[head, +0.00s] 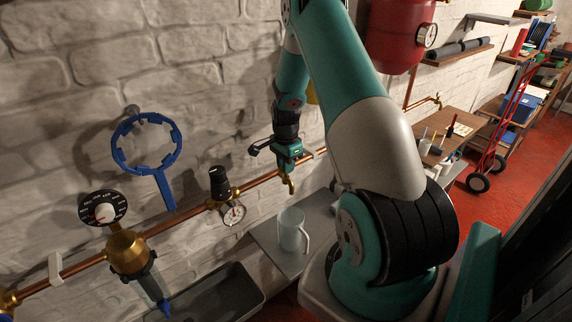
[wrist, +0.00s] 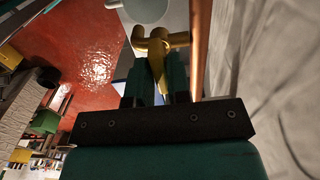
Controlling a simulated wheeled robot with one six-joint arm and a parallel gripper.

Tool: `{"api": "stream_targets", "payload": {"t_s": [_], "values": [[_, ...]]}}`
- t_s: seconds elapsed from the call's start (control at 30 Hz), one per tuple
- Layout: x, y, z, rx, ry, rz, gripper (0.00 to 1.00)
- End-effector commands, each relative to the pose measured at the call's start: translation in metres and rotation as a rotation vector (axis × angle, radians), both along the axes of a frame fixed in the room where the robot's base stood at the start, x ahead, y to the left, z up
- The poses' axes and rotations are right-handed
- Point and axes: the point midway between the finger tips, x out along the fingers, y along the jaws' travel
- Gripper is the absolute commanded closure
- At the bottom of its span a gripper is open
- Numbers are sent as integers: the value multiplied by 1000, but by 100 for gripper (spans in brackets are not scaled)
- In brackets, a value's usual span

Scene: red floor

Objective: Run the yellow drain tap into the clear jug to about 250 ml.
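The brass-yellow drain tap (head: 290,184) hangs from the copper pipe, its spout pointing down above the clear jug. In the wrist view the tap (wrist: 162,42) sits just ahead of my gripper, and its yellow lever reaches back between the two fingers. My gripper (head: 287,160) is at the tap; whether the fingers press on the lever I cannot tell. The clear jug (head: 291,231) stands upright on a grey ledge below the tap, handle to the right. Its round top shows at the upper edge of the wrist view (wrist: 145,10). I see no stream and cannot make out a water level.
The copper pipe (head: 172,223) runs along the white brick wall. It carries a gauge (head: 232,212) and a brass filter (head: 127,250). A blue ring wrench (head: 146,150) hangs on the wall. A grey trough (head: 215,296) lies left of the grey ledge (head: 268,238).

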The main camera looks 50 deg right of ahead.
Motion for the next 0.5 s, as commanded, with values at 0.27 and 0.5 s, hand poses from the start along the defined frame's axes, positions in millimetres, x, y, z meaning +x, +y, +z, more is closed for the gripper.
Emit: {"api": "stream_targets", "payload": {"t_s": [0.27,0.5], "values": [[0,0,0,0,0,2,100],[0,0,-1,0,1,58,100]]}}
